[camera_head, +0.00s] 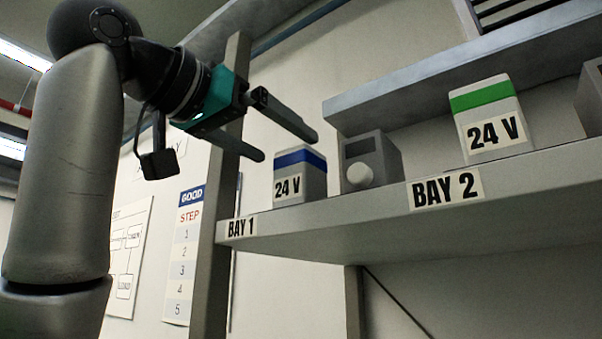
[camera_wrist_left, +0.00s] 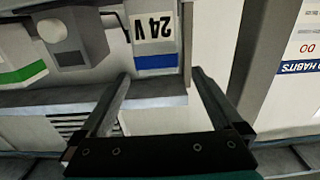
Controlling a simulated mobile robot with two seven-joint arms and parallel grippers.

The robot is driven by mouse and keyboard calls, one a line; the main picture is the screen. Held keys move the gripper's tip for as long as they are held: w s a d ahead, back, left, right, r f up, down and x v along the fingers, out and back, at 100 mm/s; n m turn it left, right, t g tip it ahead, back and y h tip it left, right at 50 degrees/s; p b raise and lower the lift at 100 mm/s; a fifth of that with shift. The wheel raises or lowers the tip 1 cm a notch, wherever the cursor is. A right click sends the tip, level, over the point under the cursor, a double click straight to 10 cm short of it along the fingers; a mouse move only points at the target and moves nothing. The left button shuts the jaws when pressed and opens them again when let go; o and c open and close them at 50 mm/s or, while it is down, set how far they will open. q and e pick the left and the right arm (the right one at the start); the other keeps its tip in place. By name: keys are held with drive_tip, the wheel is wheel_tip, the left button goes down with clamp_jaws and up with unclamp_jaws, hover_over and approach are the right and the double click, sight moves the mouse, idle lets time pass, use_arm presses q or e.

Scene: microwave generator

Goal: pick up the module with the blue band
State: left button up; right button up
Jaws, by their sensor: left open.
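The module with the blue band (camera_head: 300,180) stands upright on the shelf above the BAY 1 label, its 24 V label facing out. In the left wrist view it shows upside down (camera_wrist_left: 153,35), with the blue band toward my fingers. My left gripper (camera_head: 286,147) is open and empty, its two fingers reaching toward the top of this module. In the left wrist view the fingertips (camera_wrist_left: 160,73) lie to either side of the module's banded end. Whether they touch it cannot be told. My right gripper is not in view.
A grey box with a round white knob (camera_head: 371,162) stands close to the right of the module. A green-banded 24 V module (camera_head: 488,118) is farther right, above BAY 2. An upper ledge (camera_head: 405,92) and a left shelf post (camera_head: 222,200) are near the arm.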

sight(288, 150)
use_arm(q)
drive_tip(key=p+x, duration=0.2)
drive_tip(key=x, duration=0.2)
drive_tip(key=shift+w+d+f, duration=0.1)
drive_tip(key=shift+w+d, duration=0.15)
drive_tip(key=shift+d, duration=0.1)
drive_tip(key=shift+w+d+f, duration=0.1)
drive_tip(key=shift+w+d, duration=0.15)
drive_tip(key=shift+w, duration=0.15)
drive_tip(key=shift+s, duration=0.1)
clamp_jaws()
